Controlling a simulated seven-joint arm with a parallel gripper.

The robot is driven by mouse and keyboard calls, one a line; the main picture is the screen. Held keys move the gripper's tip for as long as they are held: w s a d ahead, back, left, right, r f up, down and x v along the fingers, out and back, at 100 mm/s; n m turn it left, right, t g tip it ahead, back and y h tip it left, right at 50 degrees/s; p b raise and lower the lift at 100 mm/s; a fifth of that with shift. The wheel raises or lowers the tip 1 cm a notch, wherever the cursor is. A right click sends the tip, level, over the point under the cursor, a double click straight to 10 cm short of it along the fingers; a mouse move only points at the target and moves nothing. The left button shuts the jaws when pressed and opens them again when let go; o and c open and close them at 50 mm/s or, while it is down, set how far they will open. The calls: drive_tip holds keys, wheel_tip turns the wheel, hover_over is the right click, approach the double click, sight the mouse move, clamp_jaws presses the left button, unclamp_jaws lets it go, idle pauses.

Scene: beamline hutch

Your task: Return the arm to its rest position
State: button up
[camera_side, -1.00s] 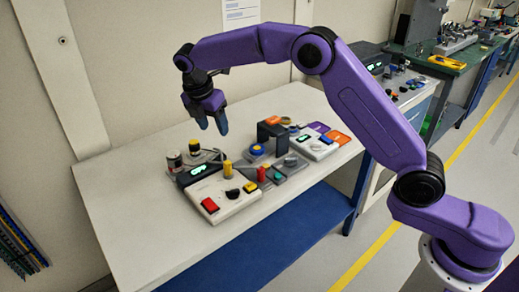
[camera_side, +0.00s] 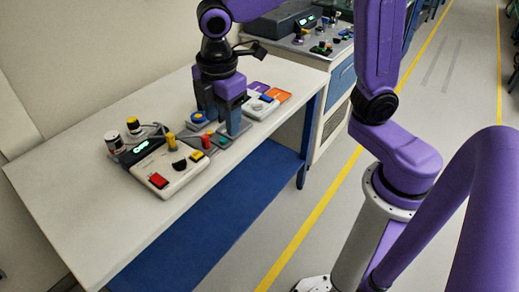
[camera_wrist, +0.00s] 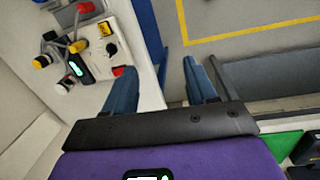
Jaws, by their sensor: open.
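My gripper (camera_side: 222,122) is in the side view, low over the right half of the white table (camera_side: 70,165), pointing down. Its two blue fingers are apart and nothing shows between them. It hides part of the devices behind it; I cannot tell whether the fingertips touch any of them. The purple arm bends above it and runs out of the top of the picture. The wrist view also shows the gripper (camera_wrist: 160,75) with its fingers spread, with the table edge and floor beyond.
A white control box (camera_side: 178,178) with a red button stands left of the gripper, beside black-and-yellow knobs (camera_side: 134,126). The table's left part is clear.

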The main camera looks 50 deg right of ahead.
drive_tip(key=s+d+f+m, duration=0.1)
drive_tip(key=s+d+m, duration=0.1)
drive_tip(key=s+d, duration=0.3)
drive_tip(key=s+d+f+m+y, duration=0.1)
drive_tip(key=s+d, duration=0.5)
drive_tip(key=s, duration=0.8)
drive_tip(key=shift+f+m+g, duration=0.4)
drive_tip(key=shift+f+m, duration=0.3)
drive_tip(key=shift+f, duration=0.05)
